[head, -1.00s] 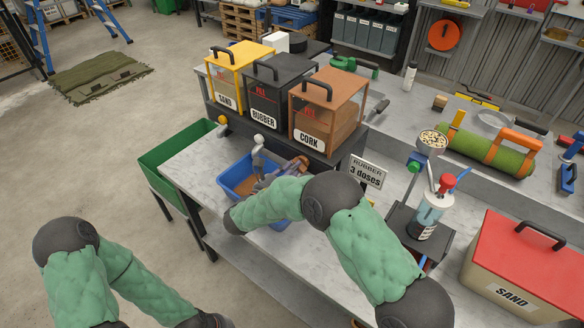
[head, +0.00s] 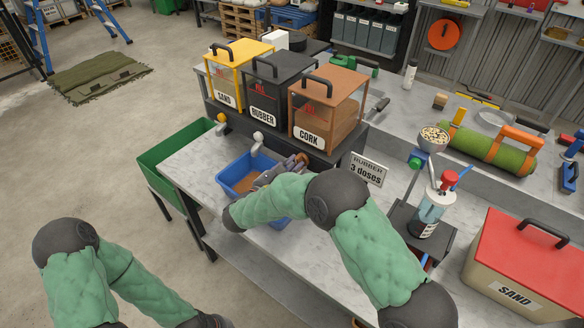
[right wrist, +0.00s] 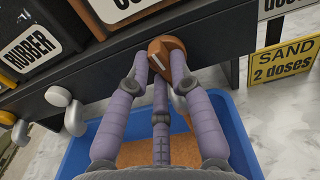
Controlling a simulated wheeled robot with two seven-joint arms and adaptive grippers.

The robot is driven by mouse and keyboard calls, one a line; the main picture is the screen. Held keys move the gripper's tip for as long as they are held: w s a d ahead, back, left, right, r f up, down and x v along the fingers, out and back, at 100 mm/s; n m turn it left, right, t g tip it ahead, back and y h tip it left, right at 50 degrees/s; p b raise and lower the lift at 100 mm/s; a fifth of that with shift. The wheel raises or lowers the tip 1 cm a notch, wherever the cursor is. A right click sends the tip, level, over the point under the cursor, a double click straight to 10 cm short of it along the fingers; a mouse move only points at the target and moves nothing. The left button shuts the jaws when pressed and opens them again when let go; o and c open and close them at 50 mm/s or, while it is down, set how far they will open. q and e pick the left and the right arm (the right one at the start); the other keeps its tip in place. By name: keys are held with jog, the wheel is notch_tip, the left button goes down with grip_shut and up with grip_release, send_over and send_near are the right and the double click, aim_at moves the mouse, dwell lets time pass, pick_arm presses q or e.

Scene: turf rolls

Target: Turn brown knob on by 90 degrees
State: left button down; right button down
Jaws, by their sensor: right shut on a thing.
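The brown knob (right wrist: 172,50) sits on the dark front panel below the cork box (head: 325,108). A short pale mark shows on its face, near upright in the right wrist view. My right gripper (right wrist: 164,76) is shut on the knob, with fingers on both sides of it and a third finger below. In the head view my right gripper (head: 294,166) reaches the panel above the blue tray, and the knob is mostly hidden by the fingers. My left gripper is out of view; only the left arm shows at lower left.
A blue tray (right wrist: 235,130) with brown material stands below the knob. A white knob (right wrist: 57,96) sits left of the brown one, under the rubber box (head: 278,90). A dose stand (head: 428,215) and a red-lidded sand box (head: 525,255) stand to the right.

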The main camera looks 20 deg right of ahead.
jog(key=shift+s+f+m, duration=0.1)
jog(key=shift+f+m, duration=0.05)
jog(key=shift+m, duration=0.35)
jog(key=c, duration=1.4)
grip_release()
jog(key=shift+o, duration=0.2)
jog(key=v, duration=1.2)
